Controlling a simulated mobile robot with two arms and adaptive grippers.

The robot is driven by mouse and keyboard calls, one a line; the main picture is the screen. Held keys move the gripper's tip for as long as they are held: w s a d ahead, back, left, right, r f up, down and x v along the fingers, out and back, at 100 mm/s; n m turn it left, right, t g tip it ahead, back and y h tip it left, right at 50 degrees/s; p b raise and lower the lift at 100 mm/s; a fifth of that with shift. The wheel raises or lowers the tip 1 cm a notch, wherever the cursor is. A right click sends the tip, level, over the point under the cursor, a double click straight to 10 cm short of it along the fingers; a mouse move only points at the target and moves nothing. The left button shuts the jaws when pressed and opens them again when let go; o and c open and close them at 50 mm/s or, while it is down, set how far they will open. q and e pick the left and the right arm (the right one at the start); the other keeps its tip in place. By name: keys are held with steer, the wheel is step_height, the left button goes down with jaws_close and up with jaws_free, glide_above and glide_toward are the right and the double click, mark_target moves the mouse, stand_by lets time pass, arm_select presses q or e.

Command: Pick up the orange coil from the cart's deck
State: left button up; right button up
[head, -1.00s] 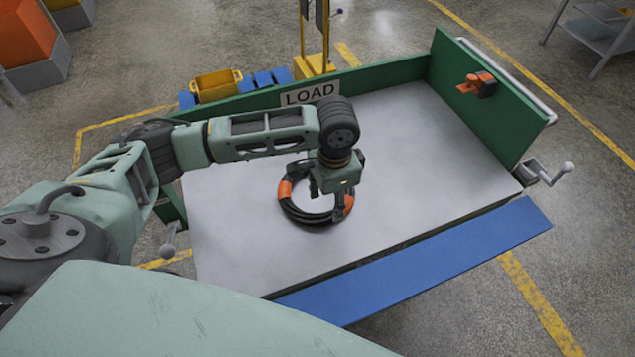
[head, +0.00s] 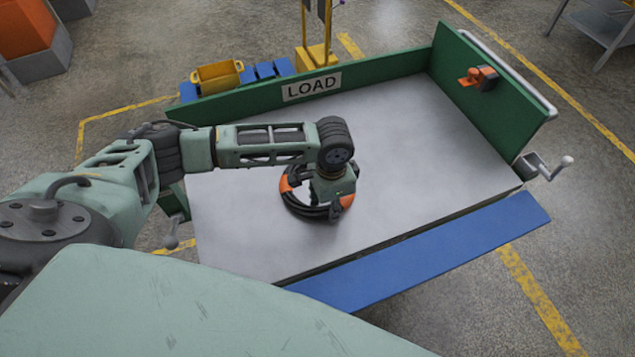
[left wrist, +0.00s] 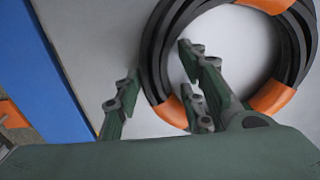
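The coil (head: 299,207) is a black ring of hose with orange bands. It lies flat on the pale deck (head: 420,150) of the green-walled cart, left of the deck's middle. My left gripper (head: 331,203) points down over the coil's near right part and hides some of it. In the left wrist view, the coil (left wrist: 156,50) fills the upper right. There my left gripper (left wrist: 160,78) is open, with one finger outside the ring and the others over its inside. The hose's rim runs between them; I cannot tell whether they touch it. My right gripper is not in view.
The cart has a green back wall with a LOAD sign (head: 312,86) and a green right wall bearing an orange and black fitting (head: 479,78). A blue flap (head: 430,255) runs along the front edge. A crank handle (head: 545,170) sticks out right. The deck's right half is clear.

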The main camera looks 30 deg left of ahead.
arm_select(q)
steer(key=shift+s+d+f, duration=0.1)
steer(key=shift+s+d, duration=0.05)
jaws_close()
steer(key=shift+r, duration=0.2)
